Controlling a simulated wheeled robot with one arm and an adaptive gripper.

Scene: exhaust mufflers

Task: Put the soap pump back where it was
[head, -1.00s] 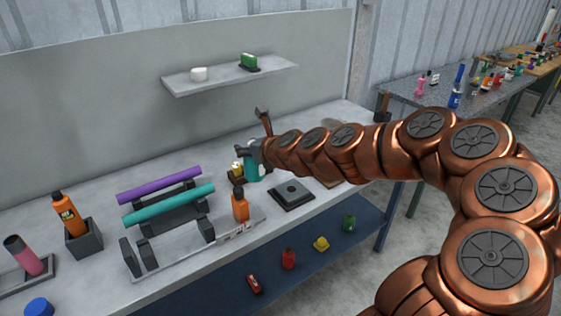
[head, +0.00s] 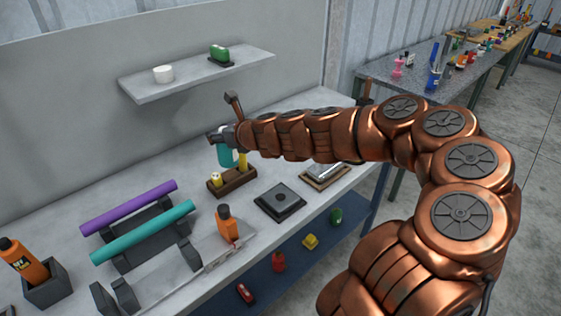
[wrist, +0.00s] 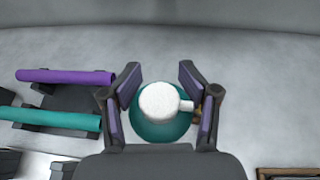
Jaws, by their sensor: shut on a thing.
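The soap pump is a teal bottle (head: 226,155) with a white pump head (wrist: 160,100). My gripper (head: 222,138) is shut on it, one finger on each side in the wrist view. In the head view the bottle shows just behind a wooden block (head: 232,184) with yellow pieces in it, and my gripper partly covers it. I cannot tell whether the bottle's bottom touches the table. A black square base (head: 280,202) with a round mark in its middle stands empty on the table, in front and to the right of the bottle.
A purple tube (head: 130,207) and a teal tube (head: 143,231) lie on a dark rack at left. An orange bottle (head: 227,224) stands near the front edge. A wood-framed tray (head: 325,176) lies at right. A wall shelf (head: 195,78) hangs behind. Bare table shows behind the tubes.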

